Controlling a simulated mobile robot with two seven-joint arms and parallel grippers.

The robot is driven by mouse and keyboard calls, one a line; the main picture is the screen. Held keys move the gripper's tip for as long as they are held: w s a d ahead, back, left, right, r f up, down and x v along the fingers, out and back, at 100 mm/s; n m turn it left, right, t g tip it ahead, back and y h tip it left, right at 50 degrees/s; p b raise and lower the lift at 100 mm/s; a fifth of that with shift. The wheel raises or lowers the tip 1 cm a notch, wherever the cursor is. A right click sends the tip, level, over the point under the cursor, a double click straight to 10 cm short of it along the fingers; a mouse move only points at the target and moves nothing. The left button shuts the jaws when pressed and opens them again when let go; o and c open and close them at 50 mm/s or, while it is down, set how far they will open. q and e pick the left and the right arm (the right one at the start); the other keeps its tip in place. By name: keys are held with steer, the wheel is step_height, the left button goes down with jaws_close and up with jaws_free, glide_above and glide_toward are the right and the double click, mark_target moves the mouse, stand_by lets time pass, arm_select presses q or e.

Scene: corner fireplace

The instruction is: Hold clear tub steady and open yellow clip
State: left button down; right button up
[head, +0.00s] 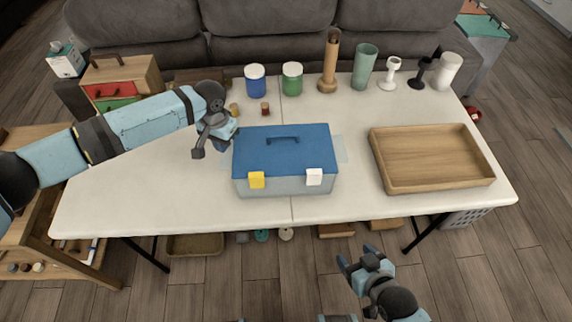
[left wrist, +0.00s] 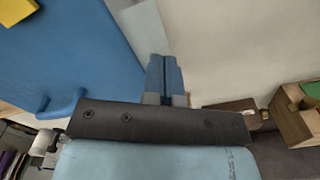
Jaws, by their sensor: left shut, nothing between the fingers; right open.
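The clear tub (head: 285,187) stands on the table with a blue lid (head: 310,148) and a dark blue handle on top. The yellow clip (head: 257,180) is at the left of its front side, and a white clip (head: 314,177) is at the right. In the left wrist view the lid (left wrist: 70,55) fills the left, with the yellow clip (left wrist: 14,12) in the corner. My left gripper (head: 228,132) is shut and empty at the tub's back left corner; its fingers (left wrist: 165,72) show together. My right gripper (head: 358,256) is open and empty, in front of the table.
A wooden tray (head: 435,160) lies right of the tub. Jars, a wooden bottle (head: 329,65) and cups line the back edge. Small corks (head: 265,108) lie behind the tub. The table (head: 130,205) is clear at front left.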

arm_select(q)
steer(key=shift+f, duration=1.15)
arm_select(e)
steer(key=shift+f, duration=0.1)
stand_by(0.3)
arm_select(q)
steer(key=shift+s, duration=0.1)
arm_select(e)
steer(key=n+t+h, duration=0.3)
steer(key=n+h, duration=0.1)
steer(key=n, duration=2.9)
glide_toward(257, 179)
arm_select(q)
steer(key=shift+f, duration=0.1)
arm_select(e)
steer(key=x, duration=0.8)
steer(key=shift+w, duration=0.2)
